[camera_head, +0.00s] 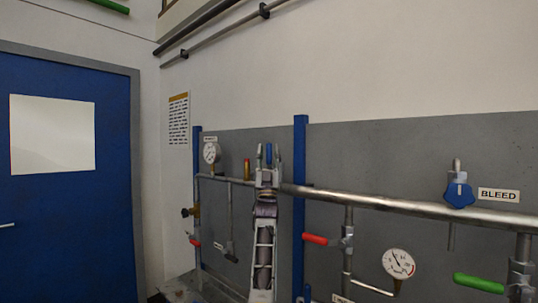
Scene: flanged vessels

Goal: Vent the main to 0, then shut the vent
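A main pipe (400,204) runs across the grey panel. A small round gauge (211,152) stands at its left end under a small label; its reading is too small to make out. My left gripper (268,150) points up in front of the pipe, its two fingers apart. An upright blue handle (269,153) shows between the fingers; I cannot tell whether they touch it. A blue knob (460,195) sits on a stem at the right, beside a sign reading BLEED (498,195). Which handle is the vent is not readable here. My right gripper is not in view.
A red lever (315,239) and a larger gauge (398,263) are below the pipe. A green lever (478,283) is lower right. A blue post (300,150) stands right of my gripper. A blue door (60,220) is far left.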

